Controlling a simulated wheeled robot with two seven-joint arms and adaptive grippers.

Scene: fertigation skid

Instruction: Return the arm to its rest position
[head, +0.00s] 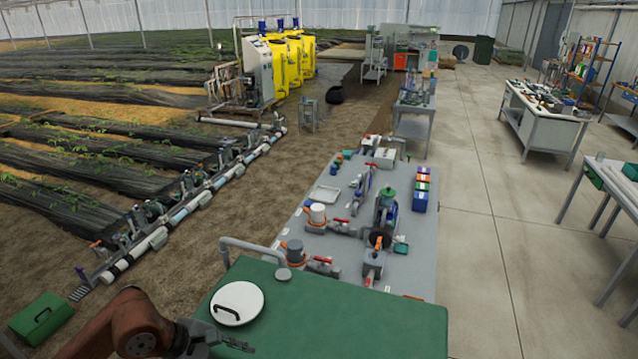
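My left arm comes in from the lower left corner, with an orange-brown link and a dark round joint. At its end is a dark part that appears to be my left gripper (196,340), cut off by the bottom edge. My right arm and gripper are not in view.
A grey bench (325,260) with valves, pumps and small coloured boxes (421,190) stands beyond the tank. A green case (41,318) is on the soil at left. A pipe manifold (180,210) runs behind it. Open concrete floor (490,240) is at right.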

